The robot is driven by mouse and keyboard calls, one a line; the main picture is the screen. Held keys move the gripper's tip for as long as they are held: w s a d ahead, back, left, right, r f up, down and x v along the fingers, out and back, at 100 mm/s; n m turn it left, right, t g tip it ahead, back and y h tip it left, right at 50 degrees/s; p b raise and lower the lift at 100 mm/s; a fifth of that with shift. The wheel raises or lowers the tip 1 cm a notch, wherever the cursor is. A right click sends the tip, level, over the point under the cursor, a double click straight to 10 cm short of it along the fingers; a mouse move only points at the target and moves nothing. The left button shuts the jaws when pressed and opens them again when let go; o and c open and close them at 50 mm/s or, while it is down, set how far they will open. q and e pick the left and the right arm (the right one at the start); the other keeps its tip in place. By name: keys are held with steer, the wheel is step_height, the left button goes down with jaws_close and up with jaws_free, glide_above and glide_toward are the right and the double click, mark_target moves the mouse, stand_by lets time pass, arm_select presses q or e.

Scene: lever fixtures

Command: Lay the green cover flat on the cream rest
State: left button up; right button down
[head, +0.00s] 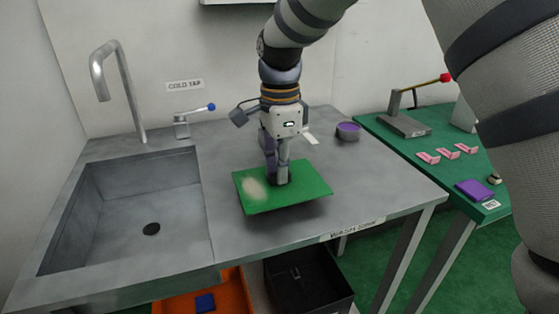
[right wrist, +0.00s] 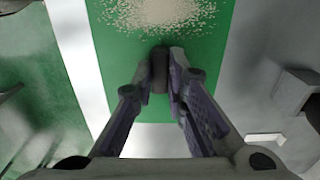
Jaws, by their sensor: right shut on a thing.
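The green cover (head: 300,190) is a flat plate over the grey counter beside the sink, slightly tilted in the head view, with dark shadow under its near edge. A pale grainy patch (head: 257,190) lies on its left part; the patch (right wrist: 155,12) also shows in the right wrist view. My right gripper (head: 277,180) points down at the cover's middle and is shut on its dark knob (right wrist: 160,70). I cannot make out the cream rest for certain; it may be hidden. My left gripper is not in view.
The sink (head: 130,215) with its tap (head: 120,90) is at left, and a blue-tipped lever (head: 190,118) stands behind. A purple-topped round pot (head: 348,131) is at the counter's back right. A green table (head: 430,147) holds a red-knobbed lever (head: 415,105) and pink pieces.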

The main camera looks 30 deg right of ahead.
steer(key=c, duration=1.5)
jaws_free()
steer(key=shift+c, duration=0.2)
step_height(320, 180, up, 12)
